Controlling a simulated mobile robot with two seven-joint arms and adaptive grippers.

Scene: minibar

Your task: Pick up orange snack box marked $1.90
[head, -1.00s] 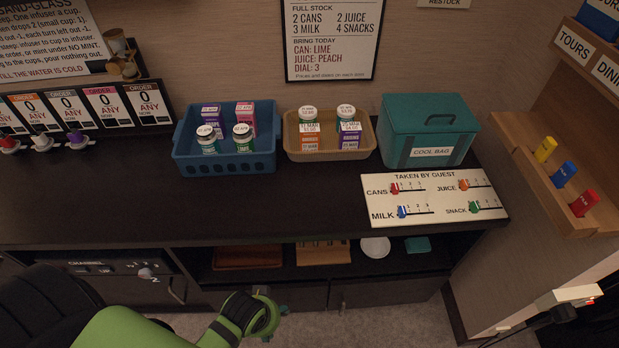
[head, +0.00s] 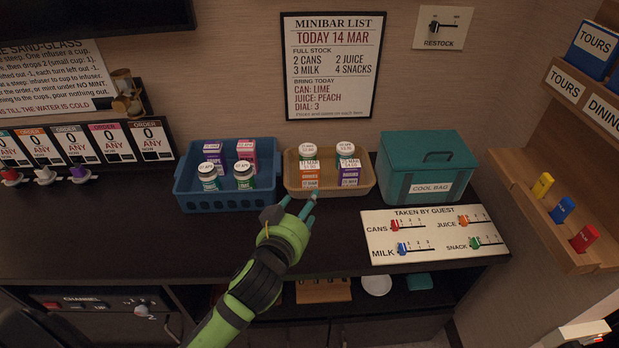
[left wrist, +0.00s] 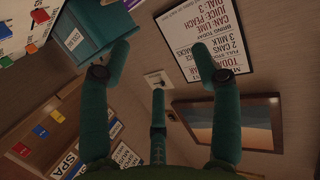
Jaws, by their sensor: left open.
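The orange snack box (head: 310,173) stands in the tan tray, with a white label too small to read surely. A purple box (head: 349,174) stands to its right, and white-lidded jars (head: 345,149) are behind them. My left gripper (head: 298,203) is open and empty, just in front of the tray's front edge and below the orange box in the head view. In the left wrist view its teal fingers (left wrist: 162,62) are spread apart with nothing between them; the snack box is not in that view. My right gripper is not in view.
The tan tray (head: 372,171) sits between a blue basket (head: 215,203) with jars and boxes and a teal cool bag (head: 425,180). A white slider board (head: 440,247) lies at right. The dark counter (head: 130,235) is bare at front left.

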